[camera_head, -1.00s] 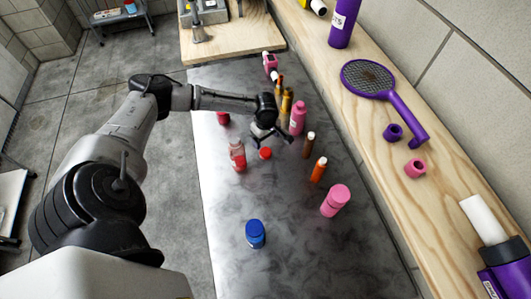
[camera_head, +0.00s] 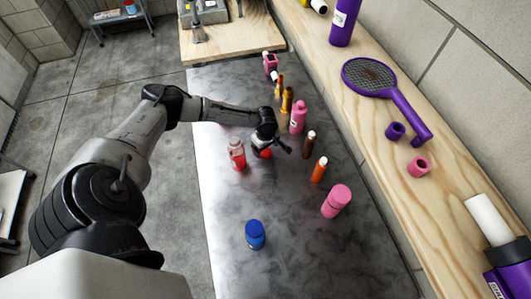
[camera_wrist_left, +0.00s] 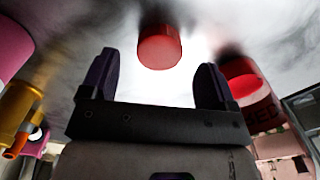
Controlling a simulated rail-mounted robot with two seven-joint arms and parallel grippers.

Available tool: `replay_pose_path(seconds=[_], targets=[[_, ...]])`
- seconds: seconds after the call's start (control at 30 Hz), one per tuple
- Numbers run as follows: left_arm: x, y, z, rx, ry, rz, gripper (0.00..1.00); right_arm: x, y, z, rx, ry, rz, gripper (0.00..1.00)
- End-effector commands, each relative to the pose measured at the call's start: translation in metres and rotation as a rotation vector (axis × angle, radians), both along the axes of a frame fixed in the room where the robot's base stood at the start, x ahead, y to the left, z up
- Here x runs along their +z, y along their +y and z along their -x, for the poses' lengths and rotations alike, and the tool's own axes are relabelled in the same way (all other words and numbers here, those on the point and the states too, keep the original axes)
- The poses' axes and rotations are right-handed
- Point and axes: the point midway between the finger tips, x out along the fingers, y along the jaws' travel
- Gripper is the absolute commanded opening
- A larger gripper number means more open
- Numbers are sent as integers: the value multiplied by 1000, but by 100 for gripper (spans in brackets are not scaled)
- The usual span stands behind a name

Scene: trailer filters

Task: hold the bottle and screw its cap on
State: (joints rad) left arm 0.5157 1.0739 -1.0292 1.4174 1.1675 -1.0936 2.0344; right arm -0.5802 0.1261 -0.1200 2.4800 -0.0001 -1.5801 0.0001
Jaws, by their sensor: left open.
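A see-through red bottle (camera_head: 237,158) stands upright and uncapped on the grey metal table. Its red cap (camera_head: 265,154) lies on the table just to its right, partly hidden by my left gripper (camera_head: 270,147). That gripper is open and low over the cap. In the left wrist view, the cap (camera_wrist_left: 159,48) shows in front of the gap between the two open fingers (camera_wrist_left: 156,58), with nothing gripped. The red bottle (camera_wrist_left: 248,90) is behind the right-hand finger there. My right gripper is not in view.
A blue bottle (camera_head: 255,235) stands nearer. A wooden ledge (camera_head: 440,190) borders the table.

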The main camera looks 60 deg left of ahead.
Motion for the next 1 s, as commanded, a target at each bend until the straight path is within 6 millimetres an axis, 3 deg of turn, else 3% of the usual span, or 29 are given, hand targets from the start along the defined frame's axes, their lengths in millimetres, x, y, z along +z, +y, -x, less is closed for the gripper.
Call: replay_pose_path(seconds=[0.23, 0.67, 1.0], targets=[[-25, 1, 0, 2, 0, 1, 81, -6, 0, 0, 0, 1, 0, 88], [-27, 1, 0, 1, 0, 0, 80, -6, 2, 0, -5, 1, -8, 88], [-27, 1, 0, 1, 0, 0, 48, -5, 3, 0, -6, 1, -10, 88]])
